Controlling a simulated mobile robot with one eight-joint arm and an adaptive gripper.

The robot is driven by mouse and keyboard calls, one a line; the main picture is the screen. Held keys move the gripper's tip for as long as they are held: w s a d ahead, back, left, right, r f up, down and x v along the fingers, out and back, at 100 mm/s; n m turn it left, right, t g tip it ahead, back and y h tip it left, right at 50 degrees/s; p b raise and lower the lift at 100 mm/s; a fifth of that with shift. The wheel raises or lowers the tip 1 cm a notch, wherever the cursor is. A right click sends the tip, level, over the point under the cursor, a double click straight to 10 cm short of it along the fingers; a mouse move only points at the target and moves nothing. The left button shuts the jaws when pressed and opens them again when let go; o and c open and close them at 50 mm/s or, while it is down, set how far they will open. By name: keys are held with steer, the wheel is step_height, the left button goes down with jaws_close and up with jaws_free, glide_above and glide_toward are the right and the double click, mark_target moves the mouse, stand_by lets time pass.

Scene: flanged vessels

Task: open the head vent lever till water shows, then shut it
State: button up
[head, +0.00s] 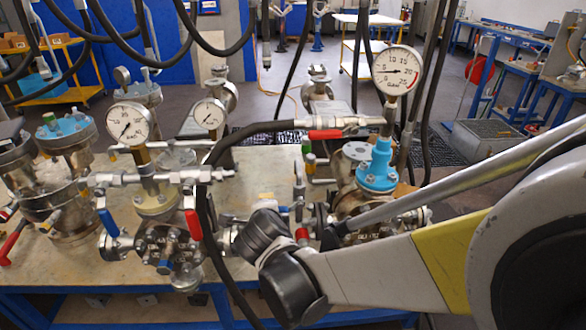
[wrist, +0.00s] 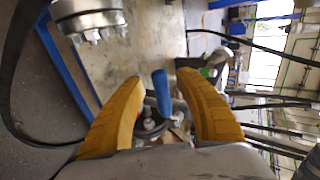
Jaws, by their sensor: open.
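In the wrist view, my gripper (wrist: 160,78) is open, with its two yellow fingers apart. A blue lever (wrist: 162,93) stands in the gap between them; I cannot tell whether either finger touches it. In the head view, my arm reaches in from the right, and its end is dark and partly hidden behind the arm's joints. The left-middle vessel (head: 165,245) carries a blue lever (head: 108,222) and a red lever (head: 193,224). The right vessel (head: 378,200) has a blue top flange and a gauge. Which lever is the head vent is not clear. I can make out no water.
Another flanged vessel (head: 65,150) stands at the left of the bench (head: 60,270). A red-handled valve (head: 325,134) sits on the hose line at the right vessel. Black hoses (head: 203,205) hang across the work area. A flange with bolts (wrist: 88,18) is close at upper left in the wrist view.

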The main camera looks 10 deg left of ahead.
steer(key=v, duration=1.1)
steer(key=shift+s+r, duration=0.15)
steer(key=shift+s, duration=0.2)
steer(key=shift+d, duration=0.1)
stand_by(0.5)
